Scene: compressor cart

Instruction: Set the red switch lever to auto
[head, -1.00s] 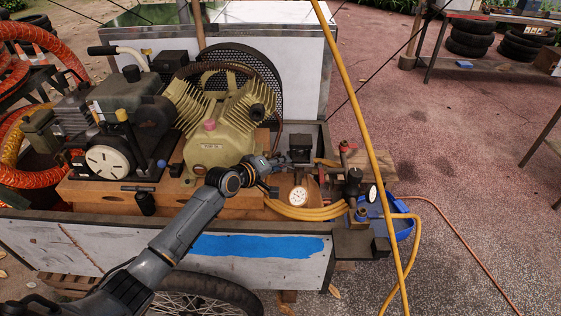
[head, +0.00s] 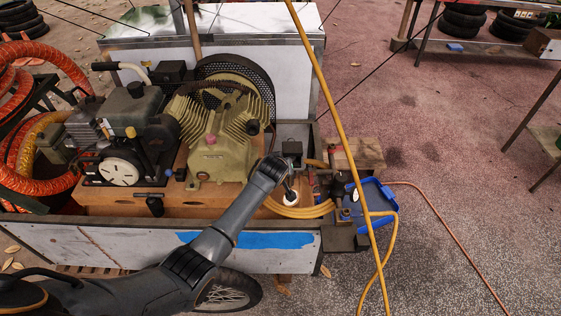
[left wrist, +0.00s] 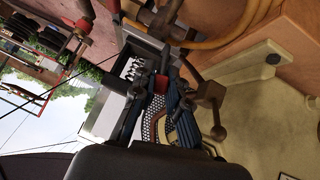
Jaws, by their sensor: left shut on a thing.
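The pressure switch is a dark box (head: 292,149) at the right end of the compressor cart; its grey housing (left wrist: 108,112) shows in the left wrist view. The red switch lever (left wrist: 162,84) is a small red piece in the left wrist view, at the tips of my fingers. My left gripper (head: 288,178) reaches in over the cart's front side, just below the switch box; in the left wrist view its dark fingers (left wrist: 160,98) are closed on the red lever. In the head view the gripper hides the lever, so its setting cannot be read. My right gripper is out of view.
The olive compressor pump (head: 215,140) stands left of the gripper. A pressure gauge (head: 290,199) and coiled yellow hose (head: 300,211) lie just below it. A taut yellow hose (head: 335,110) crosses in front, right of the gripper. A blue tray (head: 378,197) is further right.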

